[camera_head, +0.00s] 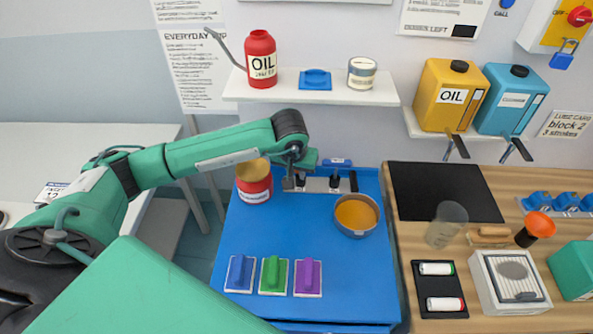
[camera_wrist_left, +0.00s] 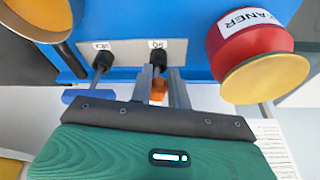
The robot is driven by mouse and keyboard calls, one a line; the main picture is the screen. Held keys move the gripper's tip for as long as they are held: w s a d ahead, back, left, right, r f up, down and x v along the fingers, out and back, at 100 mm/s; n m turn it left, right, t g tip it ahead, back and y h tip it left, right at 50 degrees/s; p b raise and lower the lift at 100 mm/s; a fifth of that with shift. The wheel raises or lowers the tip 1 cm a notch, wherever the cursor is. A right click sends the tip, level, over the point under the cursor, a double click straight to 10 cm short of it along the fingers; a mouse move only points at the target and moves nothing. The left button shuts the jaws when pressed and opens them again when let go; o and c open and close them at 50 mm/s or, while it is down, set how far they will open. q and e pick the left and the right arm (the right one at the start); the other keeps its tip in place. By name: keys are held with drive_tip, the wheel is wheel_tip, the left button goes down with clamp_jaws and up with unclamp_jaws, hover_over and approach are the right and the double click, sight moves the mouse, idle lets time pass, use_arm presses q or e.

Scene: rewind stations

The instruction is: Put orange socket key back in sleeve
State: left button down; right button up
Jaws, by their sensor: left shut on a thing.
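My left gripper (camera_head: 297,184) is at the back edge of the blue table, at the left end of a pale strip with black sleeves (camera_head: 334,182). In the left wrist view, its two grey fingers (camera_wrist_left: 164,92) are shut on the orange socket key (camera_wrist_left: 158,90), of which only a small orange part shows. The key lies in line with the black sleeve marked SQ (camera_wrist_left: 157,62). I cannot tell whether its tip is inside. A second black sleeve marked HEX (camera_wrist_left: 103,60) has a grey shaft at it. In the head view the key is hidden. My right gripper is out of view.
A red tin (camera_head: 254,184) stands close to the left of the gripper. An orange-filled bowl (camera_head: 356,215) is to the right. Blue, green and purple blocks (camera_head: 274,274) lie at the front. The middle of the blue table (camera_head: 285,228) is clear.

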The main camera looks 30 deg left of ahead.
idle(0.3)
use_arm(q)
drive_tip(key=c, duration=1.3)
unclamp_jaws()
drive_tip(key=shift+o, duration=0.2)
wheel_tip(320, 180, up, 7)
drive_tip(key=p, duration=0.2)
drive_tip(key=shift+f, duration=0.1)
